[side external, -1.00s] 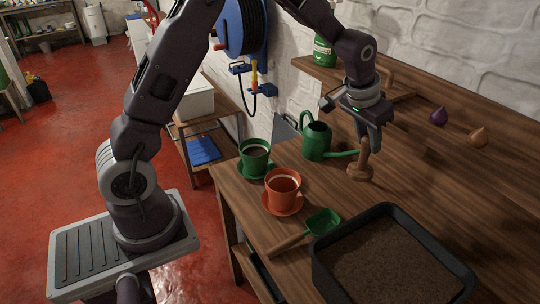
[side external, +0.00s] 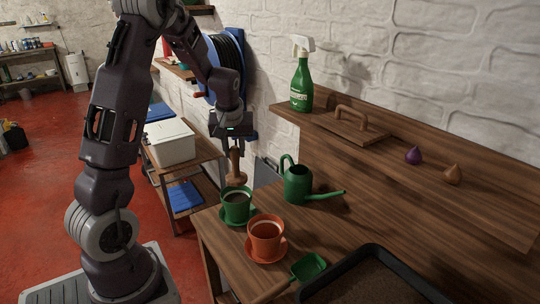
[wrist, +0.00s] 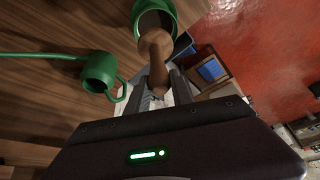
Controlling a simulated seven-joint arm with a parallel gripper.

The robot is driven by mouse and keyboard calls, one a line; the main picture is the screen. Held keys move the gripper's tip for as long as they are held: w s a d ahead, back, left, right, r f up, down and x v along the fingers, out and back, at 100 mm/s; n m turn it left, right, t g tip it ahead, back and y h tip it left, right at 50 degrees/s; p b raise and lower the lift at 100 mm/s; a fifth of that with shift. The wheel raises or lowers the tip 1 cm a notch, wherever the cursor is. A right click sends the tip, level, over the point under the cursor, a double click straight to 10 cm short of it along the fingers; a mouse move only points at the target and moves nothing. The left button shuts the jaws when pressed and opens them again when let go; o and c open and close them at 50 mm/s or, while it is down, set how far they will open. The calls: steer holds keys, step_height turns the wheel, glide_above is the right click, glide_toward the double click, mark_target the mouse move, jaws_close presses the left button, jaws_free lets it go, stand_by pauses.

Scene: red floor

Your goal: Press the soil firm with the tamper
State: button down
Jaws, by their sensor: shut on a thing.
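My gripper (side external: 234,148) is shut on the handle of the wooden tamper (side external: 236,168), which hangs upright with its round foot down. The foot is close above the back rim of the green pot (side external: 237,208); the exact gap is hard to tell. The green pot holds dark soil (side external: 236,197) and stands on a green saucer. In the wrist view the tamper (wrist: 155,50) covers part of the green pot's opening (wrist: 172,8). An orange pot (side external: 265,240) with brown contents stands on an orange saucer in front of it.
A green watering can (side external: 297,184) stands right of the green pot, spout pointing right. A green scoop (side external: 308,267) and a black soil tray (side external: 372,252) are at the front. A raised shelf at the back holds a spray bottle (side external: 301,82), a wooden float (side external: 352,125) and bulbs.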

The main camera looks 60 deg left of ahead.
mark_target(234, 168)
steer(key=shift+s+a, duration=0.2)
steer(key=shift+s, duration=0.05)
steer(key=shift+f, duration=0.1)
steer(key=shift+f, duration=3.4)
steer(key=shift+d+f, duration=0.1)
steer(key=shift+f, duration=0.45)
steer(key=shift+r, duration=4.55)
